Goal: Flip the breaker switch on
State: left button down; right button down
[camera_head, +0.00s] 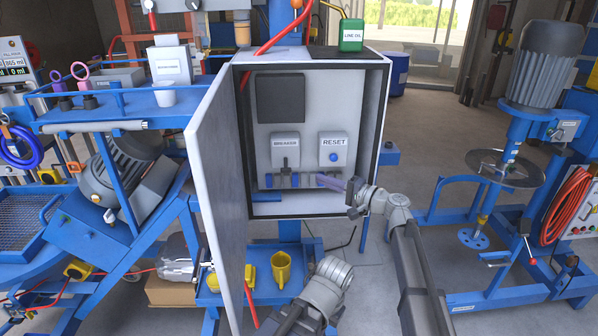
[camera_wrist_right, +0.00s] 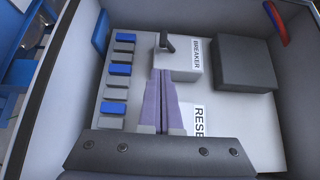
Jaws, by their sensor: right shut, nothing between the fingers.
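The breaker box (camera_head: 285,146) is a light grey block labelled BREAKER on the back panel of an open cabinet. Its dark switch lever (camera_head: 285,164) hangs at the lower edge; in the wrist view the lever (camera_wrist_right: 166,42) sticks out from the block. My right gripper (camera_head: 320,180) reaches into the cabinet from the right, its purple-grey fingers shut and empty. In the wrist view its closed fingertips (camera_wrist_right: 161,72) point toward the lever, apparently a small gap away. My left arm shows at the bottom, but its gripper is not visible.
The RESET box (camera_head: 334,147) with a blue button is right of the breaker. A terminal row (camera_head: 283,181) runs below. The open cabinet door (camera_head: 217,190) stands on the left, and the cabinet's right wall (camera_head: 374,130) is beside my right gripper.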

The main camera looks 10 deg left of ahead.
aim_at(286, 164)
jog(key=x, duration=1)
jog(key=shift+s+r+p, duration=0.1)
jog(key=shift+r+p, duration=0.1)
jog(key=shift+p, duration=0.45)
jog(key=shift+m, duration=0.3)
jog(key=shift+s+r+m+g+h+p, duration=0.15)
jog(key=shift+r+m+g+h+p, duration=0.35)
jog(key=shift+p, duration=0.7)
notch_tip(286, 164, up, 3)
jog(key=m+g+h+p, duration=0.1)
jog(key=m+p, duration=0.1)
jog(key=p, duration=0.3)
jog(key=m+g+h+p, duration=0.2)
jog(key=p, duration=0.3)
jog(key=shift+s+d+f, duration=0.1)
jog(key=shift+f, duration=0.1)
jog(key=shift+r+m+g+h+p, duration=0.1)
jog(key=shift+m+g+h+p, duration=0.4)
jog(key=shift+p, duration=0.3)
jog(key=shift+s, duration=0.1)
